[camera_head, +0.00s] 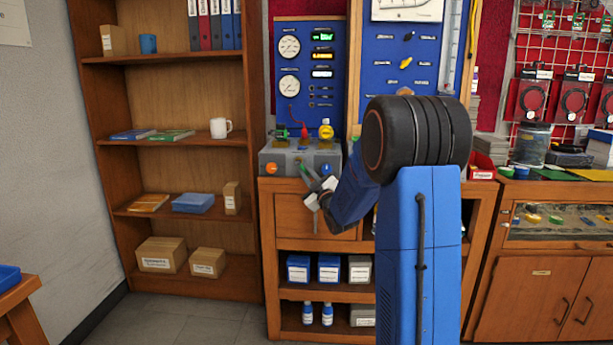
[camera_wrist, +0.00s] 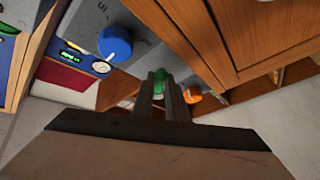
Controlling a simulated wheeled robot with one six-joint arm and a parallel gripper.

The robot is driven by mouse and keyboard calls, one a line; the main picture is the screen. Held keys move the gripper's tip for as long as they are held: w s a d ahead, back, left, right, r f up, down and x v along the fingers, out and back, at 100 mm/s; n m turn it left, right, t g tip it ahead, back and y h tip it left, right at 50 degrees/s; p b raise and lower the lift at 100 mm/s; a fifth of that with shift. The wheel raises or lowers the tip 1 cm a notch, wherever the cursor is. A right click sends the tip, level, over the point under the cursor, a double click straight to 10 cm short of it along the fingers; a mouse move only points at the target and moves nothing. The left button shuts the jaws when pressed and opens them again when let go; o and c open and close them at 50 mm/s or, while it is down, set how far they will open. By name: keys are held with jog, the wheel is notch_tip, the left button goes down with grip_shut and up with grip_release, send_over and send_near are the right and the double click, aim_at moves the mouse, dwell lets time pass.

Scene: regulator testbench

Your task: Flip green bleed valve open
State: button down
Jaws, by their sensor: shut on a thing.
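The grey regulator box (camera_head: 279,155) stands on top of the wooden cabinet, with knobs on its front face. The green bleed valve (camera_wrist: 160,76) shows between my two fingertips in the wrist view; in the head view a bit of green (camera_head: 303,168) shows at the box front, largely hidden by my gripper. My gripper (camera_head: 307,174) reaches the box front between the orange and blue knobs. In the wrist view my gripper (camera_wrist: 161,84) is shut on the green valve handle. The handle's exact angle cannot be told.
The orange knob (camera_head: 271,168) is left of the valve and the blue knob (camera_head: 325,170) right; the blue knob is large in the wrist view (camera_wrist: 115,42). A yellow-topped part (camera_head: 326,130) stands on the box. The blue gauge panel (camera_head: 310,65) rises behind. A wooden shelf (camera_head: 175,191) stands left.

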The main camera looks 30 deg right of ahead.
jog(key=shift+s+d+r+n+g+y, duration=0.1)
jog(key=shift+d+r+n+g+y, duration=0.15)
jog(key=shift+n, duration=0.4)
jog(key=shift+s+r+n+g+y, duration=0.1)
jog(key=shift+r+n+g+y, duration=0.2)
jog(key=shift+n, duration=0.35)
jog(key=shift+f, duration=0.1)
jog(key=c, duration=1.7)
grip_release()
jog(key=shift+c, duration=0.2)
jog(key=s+f, duration=0.2)
jog(key=s, duration=1.5)
jog(key=shift+a+f, duration=0.35)
jog(key=shift+a, duration=0.1)
